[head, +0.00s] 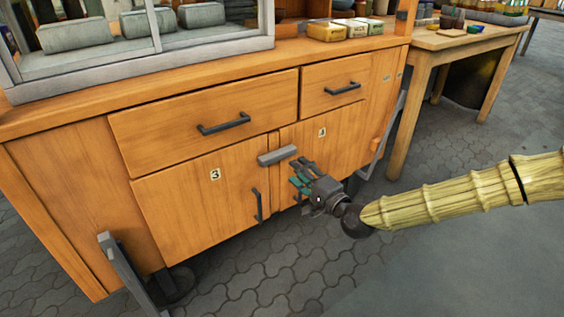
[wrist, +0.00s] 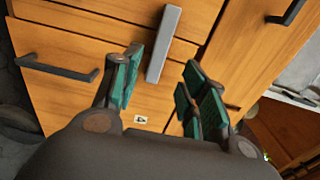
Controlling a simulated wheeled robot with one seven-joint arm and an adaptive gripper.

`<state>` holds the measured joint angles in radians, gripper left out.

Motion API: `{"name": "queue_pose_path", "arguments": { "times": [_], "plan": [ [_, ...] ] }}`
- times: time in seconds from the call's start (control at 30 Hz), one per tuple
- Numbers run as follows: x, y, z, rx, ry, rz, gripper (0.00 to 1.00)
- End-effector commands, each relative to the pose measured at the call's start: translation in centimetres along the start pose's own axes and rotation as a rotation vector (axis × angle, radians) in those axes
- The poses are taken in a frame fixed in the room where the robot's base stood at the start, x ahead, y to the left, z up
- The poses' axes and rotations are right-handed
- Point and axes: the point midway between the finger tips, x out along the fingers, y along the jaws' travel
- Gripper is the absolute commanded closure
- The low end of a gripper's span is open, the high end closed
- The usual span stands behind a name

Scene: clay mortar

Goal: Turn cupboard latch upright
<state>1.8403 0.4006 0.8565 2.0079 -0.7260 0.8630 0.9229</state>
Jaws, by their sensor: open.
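The cupboard latch (head: 277,156) is a grey bar lying near level across the seam between the two lower doors, just under the drawers. In the wrist view the latch (wrist: 164,44) shows beyond and between my fingertips. My gripper (head: 300,174) is open, with green finger pads, just right of and below the latch in the head view. In the wrist view my gripper (wrist: 160,85) has its fingers spread, with a gap between them and nothing held. I cannot tell how far the fingertips are from the latch.
The left door (head: 185,200) is marked 3 and the right door (head: 335,140) 4; both look shut. Dark bar handles stand out from the drawers (head: 223,124) and the left door (head: 257,206). A wooden table (head: 430,42) stands at the right. Paved floor is clear in front.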

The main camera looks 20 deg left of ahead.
Motion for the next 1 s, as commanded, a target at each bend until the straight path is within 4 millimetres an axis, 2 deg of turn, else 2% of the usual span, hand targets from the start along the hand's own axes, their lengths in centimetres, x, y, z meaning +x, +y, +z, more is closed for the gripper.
{"name": "queue_pose_path", "arguments": {
  "times": [0.3,0.5,0.7,1.0],
  "plan": [
    [5.2,0.4,0.1,-0.002,-0.001,0.000,0.57],
    [7.8,0.2,0.1,-0.002,-0.001,0.000,0.57],
    [9.1,0.1,0.1,0.000,-0.001,0.002,0.57],
    [9.3,0.1,0.1,0.000,-0.001,0.002,0.57]
  ]
}}
